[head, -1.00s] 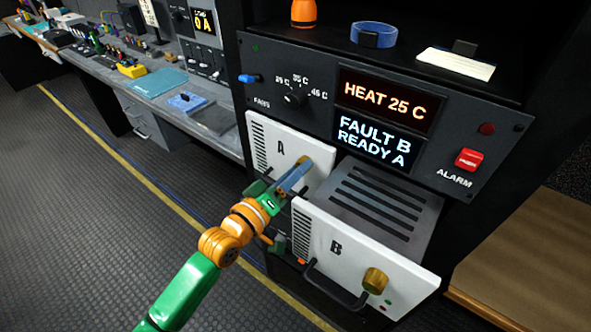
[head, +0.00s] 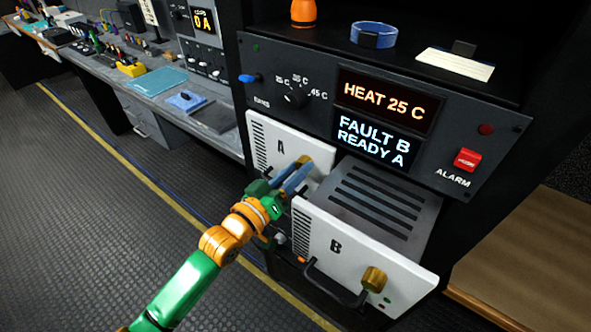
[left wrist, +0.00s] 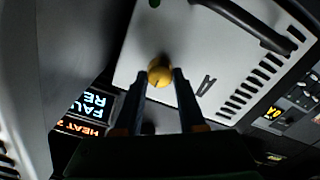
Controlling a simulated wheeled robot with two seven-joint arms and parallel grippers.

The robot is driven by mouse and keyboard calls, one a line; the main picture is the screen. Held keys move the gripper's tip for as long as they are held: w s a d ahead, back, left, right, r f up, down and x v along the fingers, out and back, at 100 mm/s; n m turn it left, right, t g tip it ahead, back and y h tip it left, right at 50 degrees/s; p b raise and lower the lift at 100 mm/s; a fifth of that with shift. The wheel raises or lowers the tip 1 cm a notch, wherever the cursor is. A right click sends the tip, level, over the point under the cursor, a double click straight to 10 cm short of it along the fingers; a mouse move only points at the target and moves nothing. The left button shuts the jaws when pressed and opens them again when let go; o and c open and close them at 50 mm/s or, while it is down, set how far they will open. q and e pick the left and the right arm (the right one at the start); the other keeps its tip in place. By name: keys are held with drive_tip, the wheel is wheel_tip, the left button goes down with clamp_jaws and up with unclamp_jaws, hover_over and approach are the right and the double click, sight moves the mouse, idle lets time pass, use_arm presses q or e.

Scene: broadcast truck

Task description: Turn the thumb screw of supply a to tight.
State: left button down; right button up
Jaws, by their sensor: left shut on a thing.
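Supply A (head: 262,142) is a white-fronted unit pushed in flush with the rack. Its brass thumb screw (head: 304,160) is at the right of its panel, and it shows as a round yellow knob in the left wrist view (left wrist: 160,71). My left gripper (head: 301,172) has its two blue fingers on either side of the knob and is shut on it. The fingertips partly hide the knob in the head view. Supply A's handle (left wrist: 245,22) shows in the left wrist view. My right gripper is not in view.
Supply B (head: 350,245) is pulled out to the right, close beside my left gripper, with its own brass screw (head: 374,280) and handle. The display (head: 372,140) reads FAULT B, READY A. A red alarm switch (head: 467,160) is at the right.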

use_arm(q)
drive_tip(key=shift+r, duration=0.1)
drive_tip(key=c, duration=0.5)
unclamp_jaws()
drive_tip(key=shift+w, duration=0.1)
drive_tip(key=b+v, duration=0.1)
drive_tip(key=v, duration=0.6)
